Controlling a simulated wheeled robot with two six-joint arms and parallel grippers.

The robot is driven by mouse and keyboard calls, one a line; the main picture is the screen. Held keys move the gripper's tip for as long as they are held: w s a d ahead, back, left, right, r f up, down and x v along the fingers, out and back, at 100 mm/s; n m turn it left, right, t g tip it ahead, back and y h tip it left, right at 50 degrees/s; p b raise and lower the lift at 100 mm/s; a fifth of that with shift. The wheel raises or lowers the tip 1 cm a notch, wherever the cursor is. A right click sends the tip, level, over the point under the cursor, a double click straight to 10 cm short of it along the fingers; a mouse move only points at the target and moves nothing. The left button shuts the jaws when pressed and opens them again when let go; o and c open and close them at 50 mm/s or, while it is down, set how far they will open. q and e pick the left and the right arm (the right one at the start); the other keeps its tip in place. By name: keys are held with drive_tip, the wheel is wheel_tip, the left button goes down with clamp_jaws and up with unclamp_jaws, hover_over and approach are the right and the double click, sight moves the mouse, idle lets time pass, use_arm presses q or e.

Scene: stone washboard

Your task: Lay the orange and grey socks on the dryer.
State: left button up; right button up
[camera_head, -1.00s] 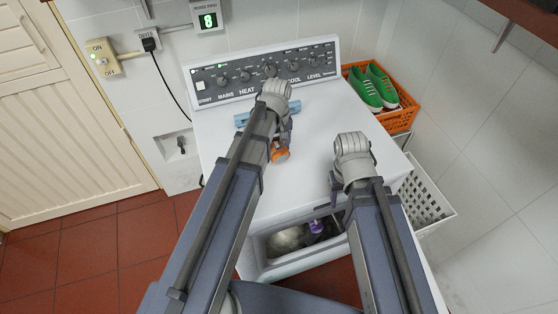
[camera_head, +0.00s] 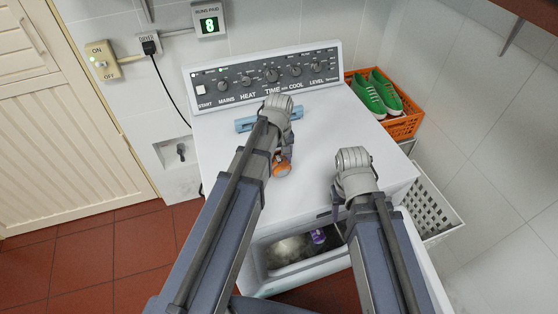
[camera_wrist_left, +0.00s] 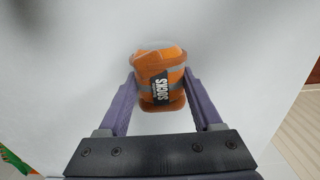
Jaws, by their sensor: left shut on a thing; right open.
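The orange and grey socks (camera_head: 282,169) are a rolled bundle with a dark label. They also show in the left wrist view (camera_wrist_left: 161,77), where the label reads SOCKS. My left gripper (camera_head: 284,160) is shut on them, a finger on each side, over the dryer's white top (camera_head: 320,120). I cannot tell whether the socks touch the top. My right gripper (camera_head: 337,207) is open near the dryer's front edge; its fingers are partly hidden.
A light-blue object (camera_head: 254,124) lies on the dryer top behind my left wrist. An orange crate (camera_head: 405,127) with green shoes stands at the right, near a white basket (camera_head: 433,205). An open compartment (camera_head: 290,250) at the front holds items.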

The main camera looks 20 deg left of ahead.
sight(279, 159)
use_arm(q)
drive_tip(key=o, duration=1.4)
drive_tip(key=shift+f, duration=0.1)
drive_tip(key=shift+c, duration=0.2)
wheel_tip(279, 159, up, 12)
drive_tip(key=r+p, duration=0.1)
drive_tip(key=p, duration=1.2)
drive_tip(key=s+d+m+y, duration=0.1)
drive_tip(key=s+d+m, duration=0.9)
drive_tip(key=s, duration=0.4)
drive_tip(key=shift+s+d+f+b, duration=0.15)
drive_tip(key=shift+d+f+b, duration=0.1)
drive_tip(key=shift+b, duration=0.05)
